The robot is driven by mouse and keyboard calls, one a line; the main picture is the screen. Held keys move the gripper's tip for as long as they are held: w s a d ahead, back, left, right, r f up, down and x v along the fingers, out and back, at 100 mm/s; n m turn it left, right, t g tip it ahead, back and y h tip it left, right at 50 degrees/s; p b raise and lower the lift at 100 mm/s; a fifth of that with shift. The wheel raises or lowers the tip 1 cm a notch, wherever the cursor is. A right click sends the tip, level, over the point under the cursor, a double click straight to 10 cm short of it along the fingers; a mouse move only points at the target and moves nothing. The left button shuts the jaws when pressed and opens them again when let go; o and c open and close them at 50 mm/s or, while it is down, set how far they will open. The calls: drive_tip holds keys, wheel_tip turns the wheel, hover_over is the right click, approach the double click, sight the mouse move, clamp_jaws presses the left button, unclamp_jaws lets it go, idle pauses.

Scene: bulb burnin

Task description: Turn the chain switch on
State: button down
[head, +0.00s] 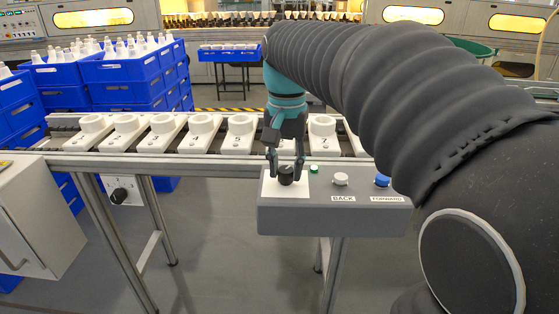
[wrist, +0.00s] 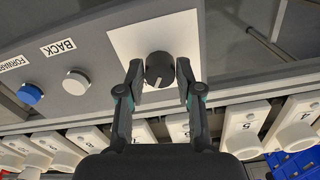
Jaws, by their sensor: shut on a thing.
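A grey control box (head: 335,218) stands in front of the conveyor. A black rotary knob (head: 286,178) sits on its white plate (head: 270,187), at the box's left end. My gripper (head: 286,168) points down over the plate, its fingers shut on the knob from both sides. In the wrist view the knob (wrist: 159,66) sits between my two fingertips (wrist: 159,72), and a pale mark on it points toward the bottom of the picture. No wording on the plate can be read, so I cannot tell if this is the chain switch.
Another black knob (head: 119,196) is on a plate below the conveyor. Numbered white holders (head: 200,133) line the conveyor. Blue crates (head: 125,68) stand behind.

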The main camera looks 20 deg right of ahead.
sight(286, 170)
drive_tip(key=shift+m, duration=0.4)
drive_tip(key=c, duration=0.8)
unclamp_jaws()
drive_tip(key=shift+o, duration=0.2)
wheel_tip(286, 170, up, 12)
drive_tip(key=s+f+n+t, duration=0.2)
drive_tip(key=s+f, duration=0.5)
drive_tip(key=f, duration=0.4)
drive_tip(key=s+f+n+t, duration=0.3)
drive_tip(key=s+f, duration=0.5)
drive_tip(key=f, duration=0.3)
drive_tip(key=shift+s+n+t, duration=0.3)
drive_tip(key=shift+n, duration=0.5)
